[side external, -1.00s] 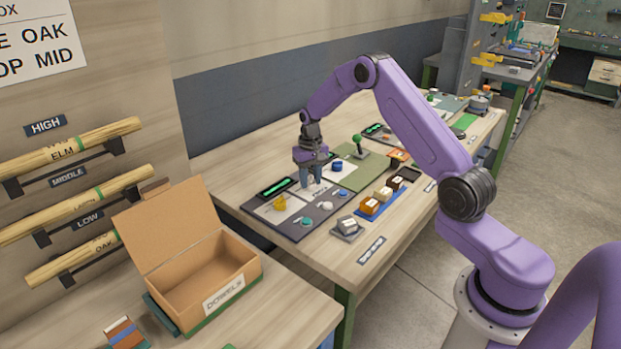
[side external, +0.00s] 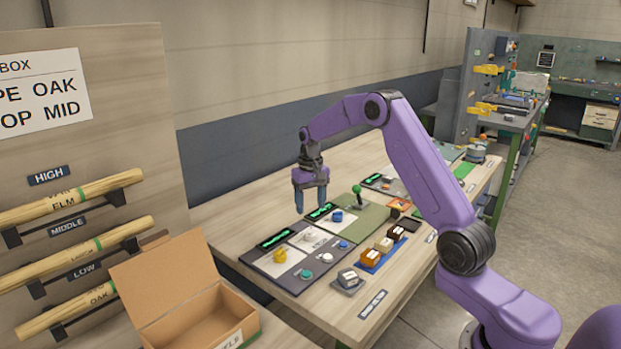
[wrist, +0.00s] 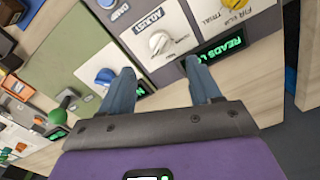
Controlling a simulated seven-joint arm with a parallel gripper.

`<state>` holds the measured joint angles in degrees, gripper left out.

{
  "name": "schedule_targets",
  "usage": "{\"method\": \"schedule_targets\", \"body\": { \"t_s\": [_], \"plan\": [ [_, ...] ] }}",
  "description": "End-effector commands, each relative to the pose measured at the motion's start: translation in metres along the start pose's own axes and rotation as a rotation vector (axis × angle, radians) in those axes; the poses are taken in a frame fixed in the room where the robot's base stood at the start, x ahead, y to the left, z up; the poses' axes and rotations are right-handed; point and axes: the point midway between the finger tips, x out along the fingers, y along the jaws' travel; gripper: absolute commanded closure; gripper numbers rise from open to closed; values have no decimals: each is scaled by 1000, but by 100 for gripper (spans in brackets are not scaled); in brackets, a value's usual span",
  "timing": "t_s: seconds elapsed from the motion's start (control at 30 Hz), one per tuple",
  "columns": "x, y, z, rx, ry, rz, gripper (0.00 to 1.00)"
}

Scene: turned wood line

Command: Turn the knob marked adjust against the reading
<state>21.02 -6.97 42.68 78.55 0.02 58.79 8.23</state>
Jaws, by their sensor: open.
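The white knob marked ADJUST (wrist: 160,42) sits on a pale plate of the dark panel in the wrist view. It also shows in the side view as a small pale knob (side external: 308,236). The lit green display beginning "READS" (wrist: 222,46) is beside it, its text partly cut off; in the side view it is a dark strip (side external: 277,239), unreadable. My gripper (side external: 310,207) is open and empty, raised above the panel's far side. In the wrist view its fingertips (wrist: 160,68) are apart, with the knob ahead of them and not between them.
A yellow knob (side external: 281,257) is on the same panel; a blue knob (side external: 337,216) and a green-topped lever (side external: 357,190) are on the neighbouring green panel. Small blocks on a blue tray (side external: 371,267) stand near the front. An open cardboard box (side external: 220,333) is at lower left.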

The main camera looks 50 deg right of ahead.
Motion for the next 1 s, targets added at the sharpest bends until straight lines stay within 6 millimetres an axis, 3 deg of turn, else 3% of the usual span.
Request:
{"method": "schedule_targets", "body": {
  "t_s": [0.2,0.4,0.6,1.0],
  "plan": [
    [-46,0,-1,1,4,-1,37],
    [-72,0,-1,0,3,-1,37],
    [-82,0,0,0,0,0,37],
    [-82,0,0,0,0,0,37]
  ]
}}
